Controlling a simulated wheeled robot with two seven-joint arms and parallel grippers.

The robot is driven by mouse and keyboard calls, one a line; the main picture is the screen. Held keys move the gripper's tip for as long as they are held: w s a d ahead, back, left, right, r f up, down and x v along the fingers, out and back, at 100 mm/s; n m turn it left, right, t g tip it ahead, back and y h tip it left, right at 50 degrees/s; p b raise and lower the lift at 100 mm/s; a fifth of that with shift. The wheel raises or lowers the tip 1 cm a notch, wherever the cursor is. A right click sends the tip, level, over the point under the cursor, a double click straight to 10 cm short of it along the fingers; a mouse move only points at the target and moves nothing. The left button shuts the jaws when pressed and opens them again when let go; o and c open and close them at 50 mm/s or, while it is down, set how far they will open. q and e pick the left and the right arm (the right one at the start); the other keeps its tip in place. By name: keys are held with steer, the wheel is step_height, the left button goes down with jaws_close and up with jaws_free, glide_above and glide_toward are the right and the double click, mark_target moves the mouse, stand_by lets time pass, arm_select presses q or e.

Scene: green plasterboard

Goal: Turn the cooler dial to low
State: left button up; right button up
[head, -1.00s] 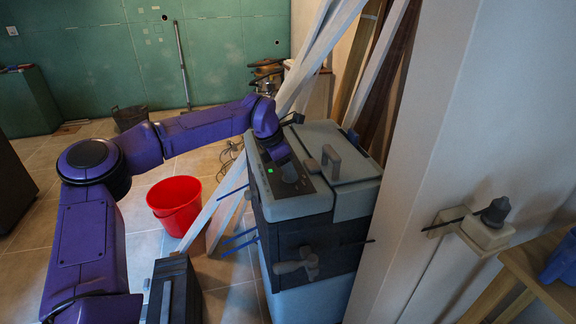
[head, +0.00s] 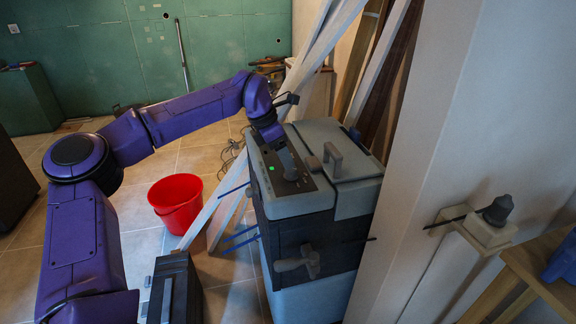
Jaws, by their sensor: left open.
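The cooler (head: 305,205) stands right of centre, with a grey top, dark middle and blue-grey base. Its dark control panel (head: 275,180) has a small lit green square and slopes along the left of the top. A dial-like dark knob (head: 291,174) on the panel lies at the tip of my left gripper (head: 289,165). The gripper comes down from the upper left and is open; its fingers are small and partly hidden by its own body. I cannot tell whether they touch the knob, or read its setting. My right gripper is out of view.
A lid handle (head: 332,158) stands up on the cooler's top, right of the panel. A red bucket (head: 176,196) stands on the tiled floor to the left, and a dark case (head: 174,285) in front. Leaning planks (head: 325,50) and a pale wall panel (head: 420,170) crowd the right side.

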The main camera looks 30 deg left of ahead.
arm_select(q)
steer(key=v, duration=0.5)
steer(key=shift+s+a+r, duration=0.1)
steer(key=shift+r, duration=0.25)
